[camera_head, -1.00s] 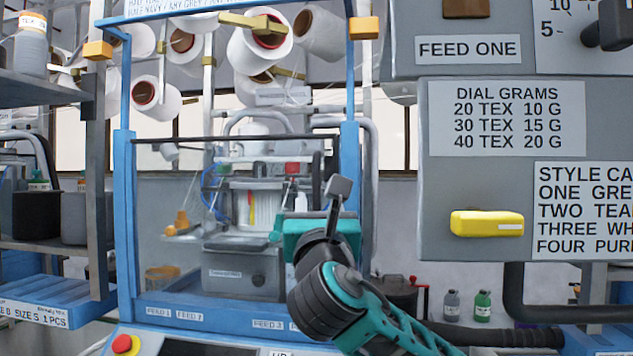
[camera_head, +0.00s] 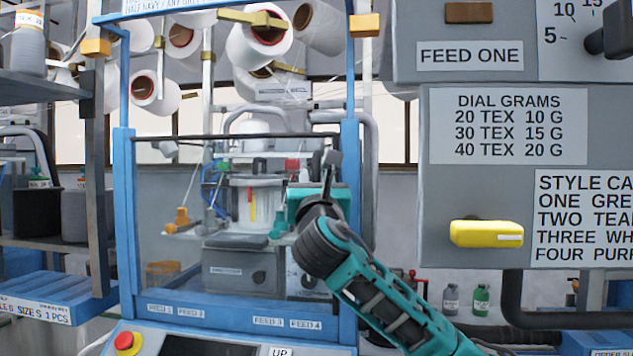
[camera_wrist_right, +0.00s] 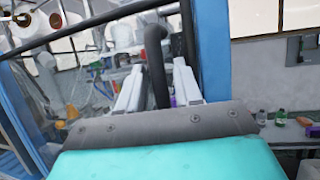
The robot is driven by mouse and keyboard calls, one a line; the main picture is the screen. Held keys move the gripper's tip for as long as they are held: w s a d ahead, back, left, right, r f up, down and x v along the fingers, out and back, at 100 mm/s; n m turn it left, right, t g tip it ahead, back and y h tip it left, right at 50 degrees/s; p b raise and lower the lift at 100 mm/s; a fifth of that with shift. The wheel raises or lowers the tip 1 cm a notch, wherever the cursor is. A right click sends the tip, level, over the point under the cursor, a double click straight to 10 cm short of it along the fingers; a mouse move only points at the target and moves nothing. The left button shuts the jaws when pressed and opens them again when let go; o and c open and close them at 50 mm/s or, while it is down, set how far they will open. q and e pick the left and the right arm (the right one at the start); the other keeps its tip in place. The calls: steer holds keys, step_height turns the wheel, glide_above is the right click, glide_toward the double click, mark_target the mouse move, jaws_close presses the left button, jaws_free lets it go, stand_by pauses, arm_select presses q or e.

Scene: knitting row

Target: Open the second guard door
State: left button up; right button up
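The guard door (camera_head: 175,220) is a clear pane with a dark top rail, standing in a blue machine frame, and it looks closed. Its black upright handle (camera_wrist_right: 157,65) is at the pane's right side. My right gripper (camera_head: 328,160) is in front of that side, partly covering the handle in the head view. In the right wrist view, the two pale fingers of my right gripper (camera_wrist_right: 158,85) stand apart, one on each side of the handle, with narrow gaps showing. I cannot tell which door counts as second. My left gripper is not in view.
A grey panel with a yellow handle (camera_head: 486,234) stands at the right, close to my right arm. Blue frame posts (camera_head: 349,210) flank the pane. Shelving (camera_head: 95,200) stands at the left. Yarn cones (camera_head: 258,42) hang above. A red button (camera_head: 124,341) sits below.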

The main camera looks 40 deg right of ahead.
jaws_close()
steer(key=shift+a, duration=0.1)
stand_by(0.4)
